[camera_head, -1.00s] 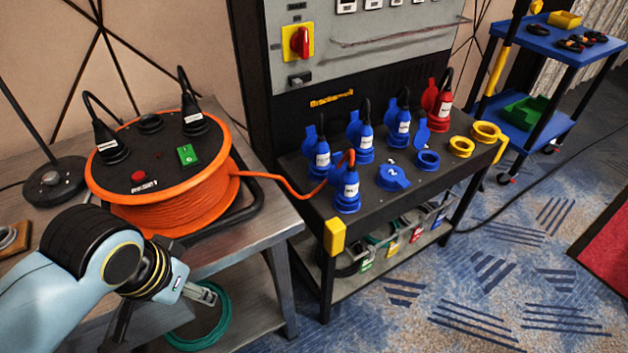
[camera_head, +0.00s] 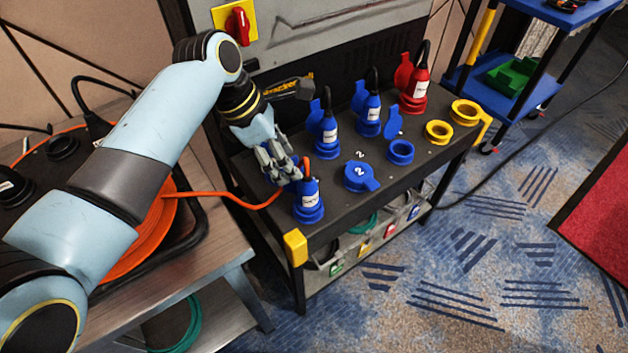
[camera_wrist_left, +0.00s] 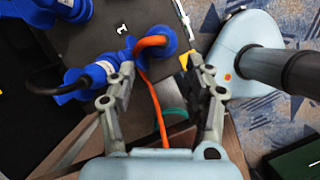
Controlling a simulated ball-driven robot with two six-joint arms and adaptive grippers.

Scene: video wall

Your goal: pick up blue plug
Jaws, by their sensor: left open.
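A blue plug (camera_head: 307,197) with a white label and orange cable stands upright in a socket at the bench's front left corner. It also shows in the left wrist view (camera_wrist_left: 150,42), just ahead of the fingertips. My left gripper (camera_head: 283,172) is open, above and slightly left of this plug; contact cannot be told. More blue plugs with black cables stand behind, one at the middle (camera_head: 328,136) and one farther right (camera_head: 369,116). Another blue plug (camera_wrist_left: 92,78) lies by the left finger in the wrist view; my gripper and arm hide it in the head view. My right gripper is not in view.
The orange cable (camera_head: 235,201) runs left to the reel (camera_head: 150,240). Carpet lies clear in front.

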